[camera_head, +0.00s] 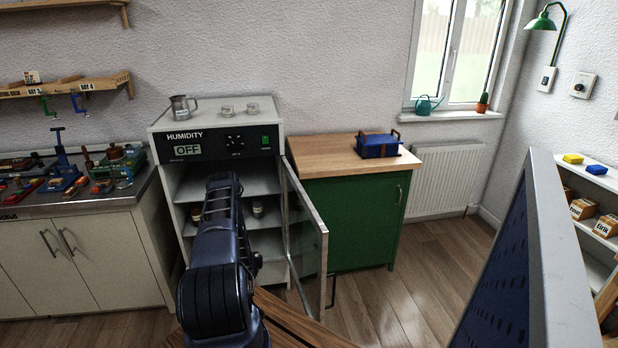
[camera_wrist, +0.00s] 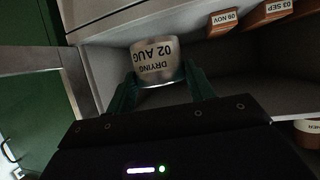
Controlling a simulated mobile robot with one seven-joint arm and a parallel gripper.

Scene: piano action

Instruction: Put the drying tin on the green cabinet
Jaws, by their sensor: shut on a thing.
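The drying tin (camera_wrist: 158,62) is a metallic tin with a label reading "DRYING 02 AUG", upside down in the wrist view. My gripper (camera_wrist: 160,82) is shut on it, with one green finger on each side. The tin is at the shelf opening of the humidity cabinet (camera_head: 215,146). In the head view my arm reaches to this cabinet and hides the gripper and the held tin. The green cabinet (camera_head: 345,232) stands right of the humidity cabinet. It has a wooden top (camera_head: 325,158).
The humidity cabinet's glass door (camera_head: 305,240) stands open between its interior and the green cabinet's front. A blue box (camera_head: 378,150) sits on the wooden top's right part; the left part is clear. Wooden blocks (camera_wrist: 223,22) with date labels show in the wrist view.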

